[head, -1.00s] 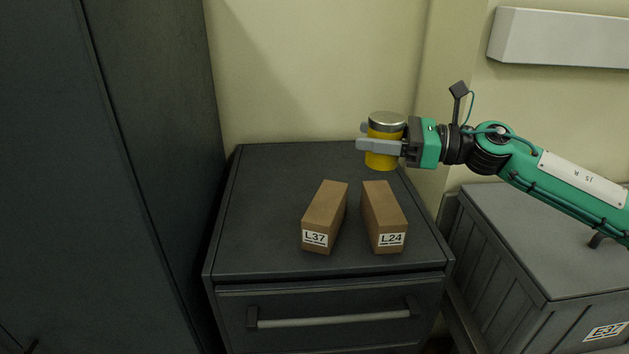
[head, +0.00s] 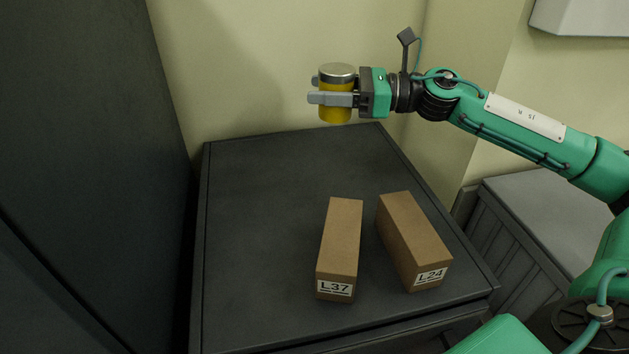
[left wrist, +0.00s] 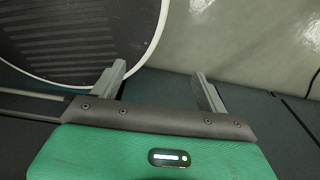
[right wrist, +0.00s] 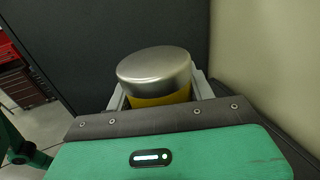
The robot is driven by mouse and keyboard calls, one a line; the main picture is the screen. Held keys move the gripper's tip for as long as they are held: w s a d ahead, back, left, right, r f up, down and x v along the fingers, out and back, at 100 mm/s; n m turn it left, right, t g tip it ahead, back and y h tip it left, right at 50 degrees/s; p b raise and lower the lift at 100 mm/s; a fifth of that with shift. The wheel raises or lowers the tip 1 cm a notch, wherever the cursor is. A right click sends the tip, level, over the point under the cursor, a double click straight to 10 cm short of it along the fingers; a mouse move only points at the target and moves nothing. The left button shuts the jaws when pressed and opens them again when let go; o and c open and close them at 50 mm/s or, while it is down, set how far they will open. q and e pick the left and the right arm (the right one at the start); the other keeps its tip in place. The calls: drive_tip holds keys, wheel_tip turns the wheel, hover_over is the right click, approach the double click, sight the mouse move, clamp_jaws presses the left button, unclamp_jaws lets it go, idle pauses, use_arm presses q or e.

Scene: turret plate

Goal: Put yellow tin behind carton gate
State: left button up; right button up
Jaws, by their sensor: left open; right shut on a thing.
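The yellow tin (head: 336,113) has a silver lid and is held upright by my right gripper (head: 333,99), which is shut around it. In the head view they are up by the back wall, above the far part of the cabinet top. The tin's lid also shows in the right wrist view (right wrist: 154,68) between the fingers. The carton gate is two brown cartons standing apart on the cabinet top, L37 (head: 341,240) at left and L24 (head: 412,240) at right, with a narrow gap. My left gripper (left wrist: 162,80) is open and empty in the left wrist view.
The dark cabinet top (head: 260,220) is bare behind and left of the cartons. A tall dark cabinet (head: 90,150) stands at the left. A grey lidded crate (head: 540,220) is at the right. The pale wall (head: 270,60) closes off the back.

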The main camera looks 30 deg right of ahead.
wheel_tip(320, 180, down, 3)
drive_tip(key=shift+w+f, duration=0.1)
drive_tip(key=shift+f, duration=0.05)
wheel_tip(320, 180, down, 11)
drive_tip(key=shift+f+p, duration=0.2)
drive_tip(key=shift+p, duration=1.05)
drive_tip(key=shift+f, duration=0.7)
wheel_tip(320, 180, down, 3)
drive_tip(key=shift+p, duration=0.8)
use_arm(q)
wheel_tip(320, 180, up, 4)
drive_tip(key=shift+s, duration=0.1)
use_arm(e)
drive_tip(key=shift+f, duration=0.1)
use_arm(q)
drive_tip(key=shift+f, duration=0.15)
use_arm(e)
drive_tip(key=shift+f, duration=0.1)
